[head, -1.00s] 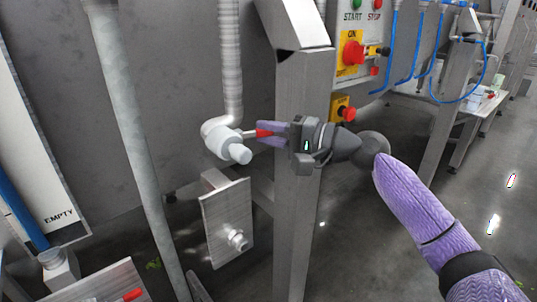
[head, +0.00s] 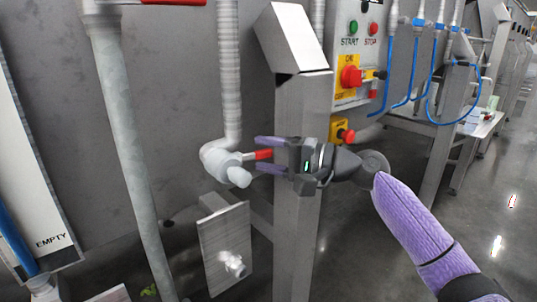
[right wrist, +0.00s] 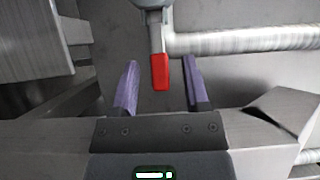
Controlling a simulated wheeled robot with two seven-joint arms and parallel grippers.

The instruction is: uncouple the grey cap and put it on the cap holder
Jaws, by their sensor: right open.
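The grey cap (head: 239,177) is on the end of the pipe elbow, facing down to the right. A red lever handle (head: 262,154) sticks out to the right beside it. My right gripper (head: 259,155) is open, one finger above the handle and one below. In the right wrist view the red handle (right wrist: 160,72) stands between the two fingers, with a gap on each side. The cap holder (head: 222,235) is a metal plate below the elbow, with a pale round stub on its face. My left gripper is not in view.
A steel post (head: 297,215) stands just behind my right gripper. A control box (head: 352,50) with START, STOP and a red knob is above right. A grey vertical pipe (head: 130,150) stands left. The floor at right is mostly clear.

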